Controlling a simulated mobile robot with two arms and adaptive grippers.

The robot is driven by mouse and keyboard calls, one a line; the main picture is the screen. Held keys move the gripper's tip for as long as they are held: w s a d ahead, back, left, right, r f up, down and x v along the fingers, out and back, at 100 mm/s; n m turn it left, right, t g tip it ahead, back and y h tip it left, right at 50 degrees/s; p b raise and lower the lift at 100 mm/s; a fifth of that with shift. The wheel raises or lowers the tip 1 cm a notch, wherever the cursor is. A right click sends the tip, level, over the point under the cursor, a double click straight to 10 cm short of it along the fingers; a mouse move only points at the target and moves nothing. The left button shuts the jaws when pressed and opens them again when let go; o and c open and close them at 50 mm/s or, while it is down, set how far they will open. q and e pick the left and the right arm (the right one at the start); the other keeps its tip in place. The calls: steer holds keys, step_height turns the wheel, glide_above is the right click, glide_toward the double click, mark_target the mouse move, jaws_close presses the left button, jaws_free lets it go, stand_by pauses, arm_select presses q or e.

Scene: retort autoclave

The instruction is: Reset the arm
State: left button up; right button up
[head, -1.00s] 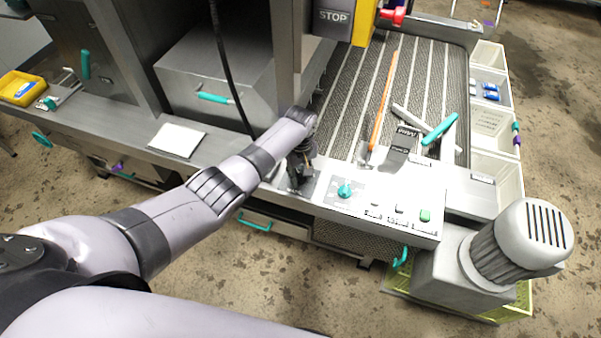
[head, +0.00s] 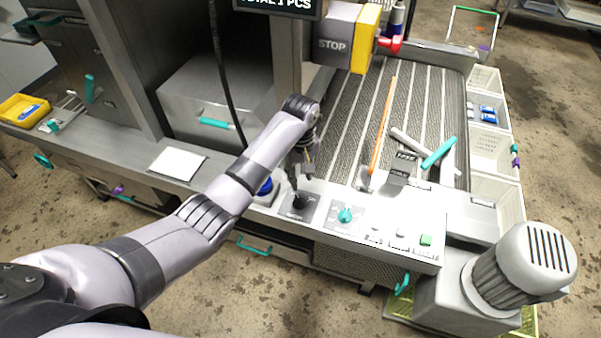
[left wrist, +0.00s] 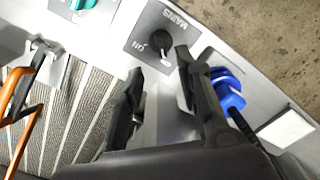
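My left arm reaches in from the left in the head view. Its gripper (head: 303,172) hangs over the front panel, just above and behind the black MAINS switch (head: 299,202). In the left wrist view the two dark fingers of my left gripper (left wrist: 159,62) are spread, with nothing held between them. The MAINS switch (left wrist: 160,42) shows just beyond the fingertips, its knob apart from them, with ON marked beside it. My right gripper shows in neither view.
A teal knob (head: 345,215) and small push buttons (head: 426,240) lie right of the switch. A blue part (head: 265,187) is left of it, partly behind my arm. An orange rod (head: 381,130) lies over the ribbed conveyor. A grey motor (head: 520,265) stands front right.

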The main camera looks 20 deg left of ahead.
arm_select(q)
steer(key=shift+r, duration=0.45)
steer(key=shift+f, duration=0.1)
